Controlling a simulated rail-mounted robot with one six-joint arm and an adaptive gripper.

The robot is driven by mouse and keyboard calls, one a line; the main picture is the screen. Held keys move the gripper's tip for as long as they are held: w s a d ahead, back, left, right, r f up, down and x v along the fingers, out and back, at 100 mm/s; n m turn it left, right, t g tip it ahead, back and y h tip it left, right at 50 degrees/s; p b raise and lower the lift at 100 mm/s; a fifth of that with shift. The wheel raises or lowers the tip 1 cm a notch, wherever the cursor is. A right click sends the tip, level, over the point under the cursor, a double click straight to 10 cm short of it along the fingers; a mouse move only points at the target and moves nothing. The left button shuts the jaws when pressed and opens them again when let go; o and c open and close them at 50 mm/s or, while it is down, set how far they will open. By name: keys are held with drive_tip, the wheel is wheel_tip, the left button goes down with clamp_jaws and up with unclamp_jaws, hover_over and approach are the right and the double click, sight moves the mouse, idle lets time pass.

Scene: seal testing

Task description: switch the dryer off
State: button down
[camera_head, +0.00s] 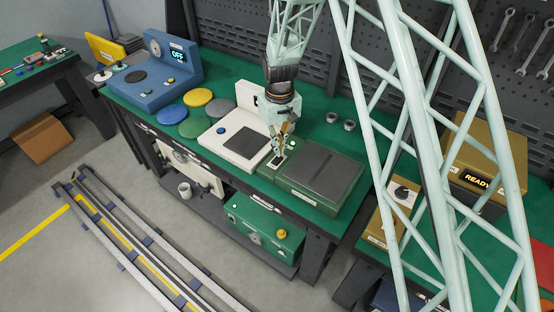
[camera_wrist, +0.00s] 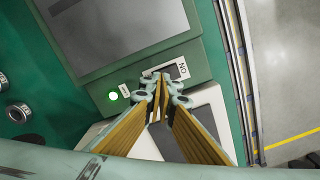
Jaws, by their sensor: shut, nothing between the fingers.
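The green unit with a dark top plate, which I take to be the dryer (camera_head: 345,181), stands on the green bench; its dark plate (camera_wrist: 120,28) fills the upper left of the wrist view. On its near strip are a lit green lamp (camera_wrist: 113,96) and a white-framed switch plate (camera_wrist: 181,69) with an "ON" label. My gripper (camera_wrist: 160,84) is shut and empty, its fingertips at the edge of the switch plate and hiding part of it. In the head view my gripper (camera_head: 280,150) points down over this strip. I cannot tell whether the fingertips touch the switch.
A white unit with a dark plate (camera_head: 244,143) stands directly left of the green unit. Farther left are coloured discs (camera_head: 198,97) and a blue unit (camera_head: 160,82) showing "OFF". Two small metal cups (camera_head: 349,125) stand behind. A tan box (camera_head: 480,155) showing "READY" is at right.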

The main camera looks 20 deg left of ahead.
drive_tip(key=shift+f+b, duration=0.6)
drive_tip(key=shift+f, duration=0.5)
idle(1.7)
drive_tip(key=shift+r, duration=0.1)
drive_tip(key=shift+r+p, duration=1.35)
drive_tip(key=shift+r, duration=2.05)
drive_tip(key=shift+r, duration=0.1)
